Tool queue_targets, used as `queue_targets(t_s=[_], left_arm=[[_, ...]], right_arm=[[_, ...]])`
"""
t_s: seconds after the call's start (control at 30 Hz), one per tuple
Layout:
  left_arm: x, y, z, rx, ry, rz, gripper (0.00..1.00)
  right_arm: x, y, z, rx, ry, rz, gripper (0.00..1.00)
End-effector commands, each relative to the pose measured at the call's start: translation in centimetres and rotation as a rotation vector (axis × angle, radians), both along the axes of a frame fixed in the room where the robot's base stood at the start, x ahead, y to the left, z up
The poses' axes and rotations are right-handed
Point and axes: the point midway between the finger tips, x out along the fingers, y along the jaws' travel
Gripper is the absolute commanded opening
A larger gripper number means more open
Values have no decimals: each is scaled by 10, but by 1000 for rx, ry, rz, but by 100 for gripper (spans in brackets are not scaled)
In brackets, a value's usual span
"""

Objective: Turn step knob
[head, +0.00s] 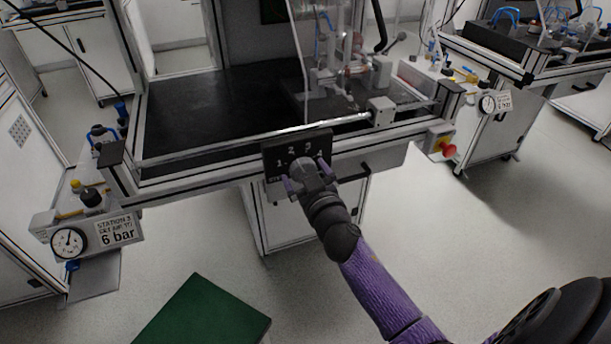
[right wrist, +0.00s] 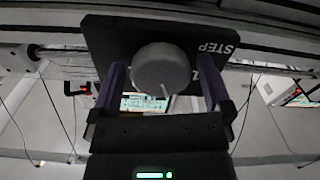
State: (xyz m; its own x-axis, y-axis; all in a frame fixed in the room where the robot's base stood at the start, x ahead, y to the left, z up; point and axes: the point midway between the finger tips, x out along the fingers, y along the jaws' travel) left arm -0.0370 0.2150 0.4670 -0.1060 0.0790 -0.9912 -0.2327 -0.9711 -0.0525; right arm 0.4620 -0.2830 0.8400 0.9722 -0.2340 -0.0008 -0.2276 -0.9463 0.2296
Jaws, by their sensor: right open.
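The step knob (right wrist: 162,69) is a round grey knob with a pale pointer line, set on a black panel (right wrist: 105,37) marked STEP. In the head view the panel (head: 296,147) hangs on the front edge of the workbench and shows white numbers. My right gripper (right wrist: 162,90) is open, with one purple finger on each side of the knob in the right wrist view. Whether the fingers touch the knob I cannot tell. In the head view the right gripper (head: 312,182) is at the panel and hides most of the knob. My left gripper is not in view.
The workbench (head: 210,105) has a bare black top at left and a test fixture (head: 345,75) at right. A red emergency button (head: 448,150) is on its right front corner. A pressure gauge (head: 68,242) is at lower left. A green mat (head: 205,315) lies on the floor.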

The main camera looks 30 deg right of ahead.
Motion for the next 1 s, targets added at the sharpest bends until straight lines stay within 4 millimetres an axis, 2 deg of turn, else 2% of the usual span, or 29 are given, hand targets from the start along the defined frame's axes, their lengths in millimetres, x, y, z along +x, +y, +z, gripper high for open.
queue_targets(t_s=[0.17,0.53,0.77,1.0], left_arm=[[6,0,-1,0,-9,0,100],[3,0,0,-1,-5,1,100],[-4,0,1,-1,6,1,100],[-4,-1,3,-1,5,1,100]], right_arm=[[0,0,0,0,0,0,100],[0,0,0,0,-1,0,22],[0,0,0,-23,4,0,22],[0,0,1,-146,34,0,22]])
